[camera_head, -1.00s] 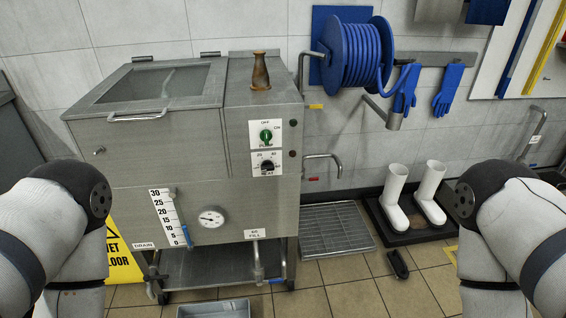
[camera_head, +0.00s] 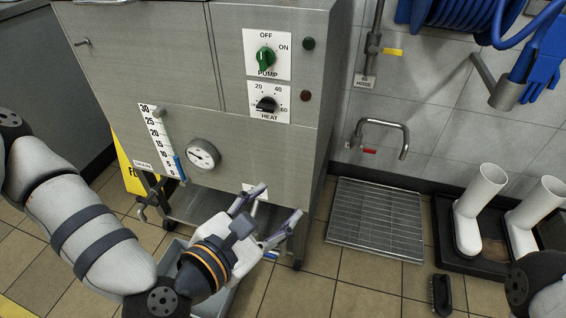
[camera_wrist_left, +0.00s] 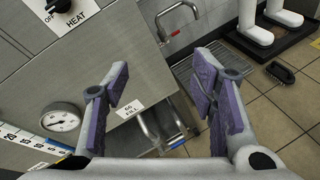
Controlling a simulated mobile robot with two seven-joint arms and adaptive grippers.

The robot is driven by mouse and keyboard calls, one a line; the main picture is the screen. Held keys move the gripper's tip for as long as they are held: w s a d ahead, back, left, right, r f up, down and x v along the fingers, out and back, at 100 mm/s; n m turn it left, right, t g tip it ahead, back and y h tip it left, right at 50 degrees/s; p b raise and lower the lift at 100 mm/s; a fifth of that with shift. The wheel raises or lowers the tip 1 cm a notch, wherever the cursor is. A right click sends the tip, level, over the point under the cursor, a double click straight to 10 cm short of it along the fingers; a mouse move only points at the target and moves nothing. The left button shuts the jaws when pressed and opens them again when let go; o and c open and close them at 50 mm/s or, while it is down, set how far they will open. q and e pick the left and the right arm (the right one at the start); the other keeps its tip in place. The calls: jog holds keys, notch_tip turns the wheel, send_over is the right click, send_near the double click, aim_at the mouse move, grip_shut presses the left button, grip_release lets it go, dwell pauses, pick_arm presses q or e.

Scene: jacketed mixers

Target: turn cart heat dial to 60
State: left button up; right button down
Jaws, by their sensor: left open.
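The heat dial (camera_head: 266,104) is a black knob on a white plate marked 20, 40, 60 and HEAT, on the front of the steel cart (camera_head: 240,150). I cannot clearly tell which mark its pointer is on. In the left wrist view the dial (camera_wrist_left: 58,6) is at the top left edge, partly cut off. My left gripper (camera_head: 280,200) is open and empty, below the dial and apart from it, near the cart's lower front. Its two purple-padded fingers also frame the left wrist view (camera_wrist_left: 163,80). My right gripper is out of view.
The green pump knob (camera_head: 265,57) sits just above the heat dial. A round gauge (camera_head: 203,154) and a level scale (camera_head: 160,140) are on the cart's lower left. A floor grate (camera_head: 378,222), white boots (camera_head: 468,215) and a brush (camera_head: 442,293) lie to the right.

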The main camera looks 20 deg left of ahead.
aim_at(264, 108)
pick_arm(q)
jog(key=w+a+r+n+t+y+b, duration=0.1)
jog(key=w+a+r+n+t+y, duration=0.35)
jog(key=a+r+n, duration=0.3)
jog(key=shift+h, duration=0.45)
jog(key=w, duration=0.8)
jog(key=w+d, duration=0.1)
jog(key=w, duration=0.3)
jog(key=shift+w, duration=0.25)
jog(key=c, duration=1.1)
